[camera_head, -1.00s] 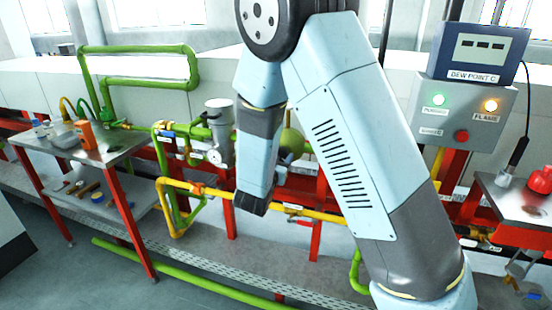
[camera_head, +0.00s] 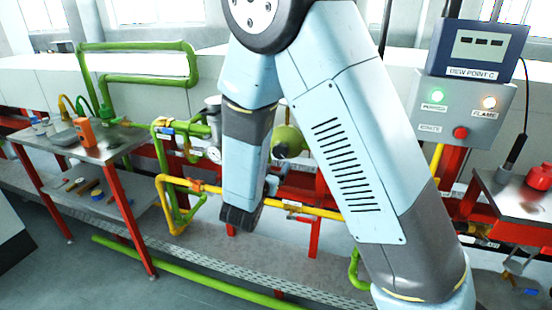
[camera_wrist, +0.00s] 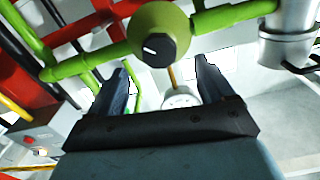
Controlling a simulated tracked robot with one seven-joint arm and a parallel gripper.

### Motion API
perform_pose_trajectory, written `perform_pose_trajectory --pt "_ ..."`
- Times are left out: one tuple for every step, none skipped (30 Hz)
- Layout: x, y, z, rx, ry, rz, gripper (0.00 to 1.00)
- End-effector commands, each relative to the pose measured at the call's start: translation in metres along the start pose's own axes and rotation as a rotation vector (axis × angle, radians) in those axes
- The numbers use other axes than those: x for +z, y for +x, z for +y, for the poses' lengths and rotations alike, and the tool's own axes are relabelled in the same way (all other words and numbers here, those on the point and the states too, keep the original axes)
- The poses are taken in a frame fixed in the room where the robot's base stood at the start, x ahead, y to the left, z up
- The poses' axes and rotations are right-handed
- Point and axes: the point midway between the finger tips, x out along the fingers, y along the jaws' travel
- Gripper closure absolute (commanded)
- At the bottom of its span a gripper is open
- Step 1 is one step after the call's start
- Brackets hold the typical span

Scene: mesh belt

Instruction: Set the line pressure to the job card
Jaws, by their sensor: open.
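A round green regulator (camera_wrist: 176,18) sits on the green pipe in the wrist view. Its black knob (camera_wrist: 158,50) has a white mark toward the left of its face. My gripper (camera_wrist: 161,68) is open and empty, its fingers pointing toward the knob, which appears just beyond the fingertips. A round white gauge (camera_wrist: 182,99) shows between the fingers, partly hidden by my gripper body; its reading cannot be made out. In the head view the green regulator (camera_head: 289,139) is right of my forearm. I cannot make out a job card.
Green pipes and a grey cylinder (camera_wrist: 288,38) stand close beside the regulator. A yellow pipe (camera_head: 320,212) runs below. A grey control box (camera_head: 462,112) with lit lamps is at right. Side tables (camera_head: 128,143) with small items stand at left and right.

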Motion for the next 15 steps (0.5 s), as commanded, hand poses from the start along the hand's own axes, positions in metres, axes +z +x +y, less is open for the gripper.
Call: perform_pose_trajectory --pt "0.000 -0.011 -0.001 -0.004 0.000 0.000 0.19" --pt "0.000 -0.017 -0.001 -0.004 -0.001 -0.001 0.19" --pt "0.000 -0.024 -0.001 -0.003 0.000 -0.001 0.19" --pt "0.000 -0.030 -0.001 -0.004 0.000 -0.001 0.19" --pt "0.000 -0.035 -0.001 -0.003 0.001 0.000 0.19" --pt "0.000 -0.042 -0.001 -0.003 0.000 0.000 0.19" --pt "0.000 -0.046 -0.001 -0.003 0.000 0.000 0.19" --pt "0.000 -0.050 -0.001 -0.002 0.000 -0.001 0.19" --pt "0.001 -0.056 -0.001 -0.003 0.000 -0.001 0.19" --pt "0.001 -0.059 -0.001 -0.003 0.000 0.000 0.19" --pt "0.000 -0.061 -0.001 -0.002 0.000 0.000 0.19" --pt "0.000 -0.065 -0.001 -0.001 0.000 0.001 0.19" --pt "0.000 -0.066 -0.001 -0.001 0.000 0.001 0.19" --pt "0.000 -0.068 -0.001 -0.001 0.000 0.001 0.19" --pt "0.001 -0.070 -0.001 -0.001 0.000 0.001 0.19"
